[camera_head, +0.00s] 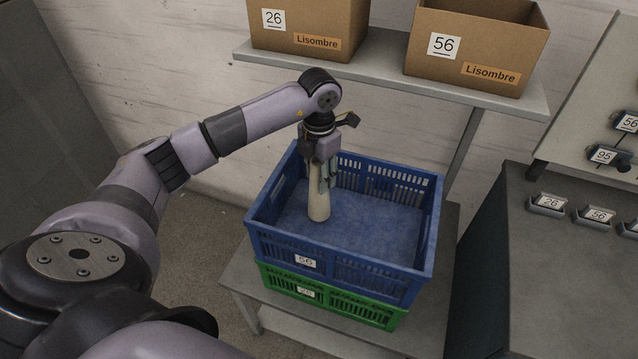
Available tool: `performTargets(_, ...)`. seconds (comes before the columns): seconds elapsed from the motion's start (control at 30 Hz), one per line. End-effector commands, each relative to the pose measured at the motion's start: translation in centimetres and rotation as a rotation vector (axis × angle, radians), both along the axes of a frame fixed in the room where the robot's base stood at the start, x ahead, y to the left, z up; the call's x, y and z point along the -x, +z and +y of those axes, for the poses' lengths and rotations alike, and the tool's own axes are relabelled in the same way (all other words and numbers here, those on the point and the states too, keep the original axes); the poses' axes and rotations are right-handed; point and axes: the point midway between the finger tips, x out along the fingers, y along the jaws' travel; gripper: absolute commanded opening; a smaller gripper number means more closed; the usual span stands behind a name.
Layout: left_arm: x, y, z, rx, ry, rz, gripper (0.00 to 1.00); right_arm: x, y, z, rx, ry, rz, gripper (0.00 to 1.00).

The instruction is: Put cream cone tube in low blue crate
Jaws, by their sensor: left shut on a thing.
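The cream cone tube (319,205) is upright inside the low blue crate (345,270), toward its left side. My left gripper (322,178) points down from above and is shut on the upper part of the tube. The tube's lower end is close to the crate floor; I cannot tell whether it touches. The gripper hides the tube's top. The blue crate looks otherwise empty, with a label 56 on its front. My right gripper is not in view.
The blue crate stands on a green crate (345,309) on a low grey stand (415,335). Two cardboard boxes, box 26 (300,20) and box 56 (475,48), sit on a shelf (385,70) above and behind. A grey machine with number tags (575,255) stands at the right.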

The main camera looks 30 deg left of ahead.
Motion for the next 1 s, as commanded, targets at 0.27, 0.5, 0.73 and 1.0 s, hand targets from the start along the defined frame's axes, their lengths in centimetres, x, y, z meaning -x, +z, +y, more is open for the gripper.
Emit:
performTargets(0.27, 0.1, -3.8, 0.0, 0.0, 0.0, 0.004, 0.12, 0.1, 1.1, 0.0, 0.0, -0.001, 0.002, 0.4)
performTargets(0.5, 0.1, -4.2, 0.0, -0.001, -0.001, 0.002, 0.12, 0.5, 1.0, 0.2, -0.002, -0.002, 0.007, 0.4)
performTargets(0.73, 0.1, -4.4, 0.0, 0.0, 0.0, 0.002, 0.39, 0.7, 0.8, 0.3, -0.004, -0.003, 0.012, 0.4)
performTargets(1.0, 0.1, -4.4, 0.0, 0.0, 0.0, 0.002, 0.55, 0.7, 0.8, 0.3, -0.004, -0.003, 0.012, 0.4)
